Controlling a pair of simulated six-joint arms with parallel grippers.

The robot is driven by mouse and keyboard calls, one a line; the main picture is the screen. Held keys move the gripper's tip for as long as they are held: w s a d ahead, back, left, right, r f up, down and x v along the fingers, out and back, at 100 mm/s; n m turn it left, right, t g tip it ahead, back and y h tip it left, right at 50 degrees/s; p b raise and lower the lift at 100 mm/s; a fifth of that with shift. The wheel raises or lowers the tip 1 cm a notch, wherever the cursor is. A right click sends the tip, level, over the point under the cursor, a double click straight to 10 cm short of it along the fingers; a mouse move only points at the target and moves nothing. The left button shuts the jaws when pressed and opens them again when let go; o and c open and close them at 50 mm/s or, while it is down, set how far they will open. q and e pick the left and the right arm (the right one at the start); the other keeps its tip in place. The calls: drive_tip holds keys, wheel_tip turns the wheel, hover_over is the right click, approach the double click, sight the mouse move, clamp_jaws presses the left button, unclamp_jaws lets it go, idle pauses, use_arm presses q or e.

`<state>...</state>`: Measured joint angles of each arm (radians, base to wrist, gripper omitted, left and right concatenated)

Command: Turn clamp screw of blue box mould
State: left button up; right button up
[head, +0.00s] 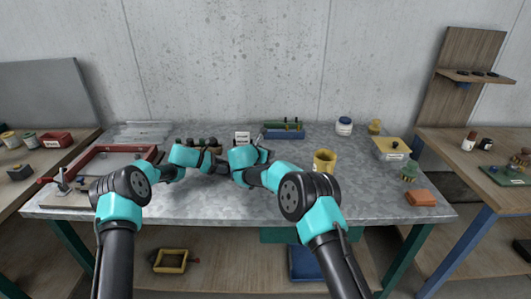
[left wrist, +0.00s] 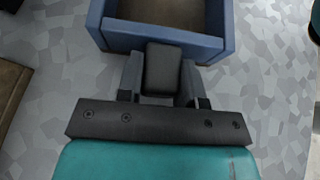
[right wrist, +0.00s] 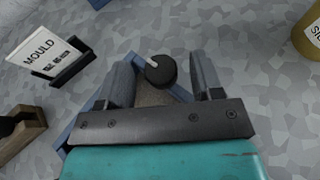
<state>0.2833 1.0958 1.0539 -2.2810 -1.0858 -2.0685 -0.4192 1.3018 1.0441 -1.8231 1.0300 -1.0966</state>
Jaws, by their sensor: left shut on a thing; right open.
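The blue box mould (left wrist: 165,32) has a brown inside and stands on the grey tabletop. A dark grey block (left wrist: 162,68) shows at its near wall in the left wrist view. My left gripper (left wrist: 160,80) is shut on this block, a finger on each side. A round black knob with a pale pin, the clamp screw (right wrist: 160,72), shows in the right wrist view. My right gripper (right wrist: 163,80) is open, its fingers apart on either side of the knob. In the head view, my left gripper (head: 222,168) is low over the table, and the arms largely hide the mould.
A white "MOULD" card (right wrist: 38,48) in a dark stand is left of the right gripper. A yellow tub (head: 324,161) stands to the right. A blue tray (head: 284,135) lies behind. A red frame (head: 85,166) lies at left. The front middle tabletop is clear.

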drive_tip(key=v, duration=1.1)
drive_tip(key=shift+s, duration=0.25)
drive_tip(key=shift+a, duration=0.15)
use_arm(q)
drive_tip(key=o, duration=0.8)
drive_tip(key=shift+a, duration=0.1)
drive_tip(key=v, duration=1.2)
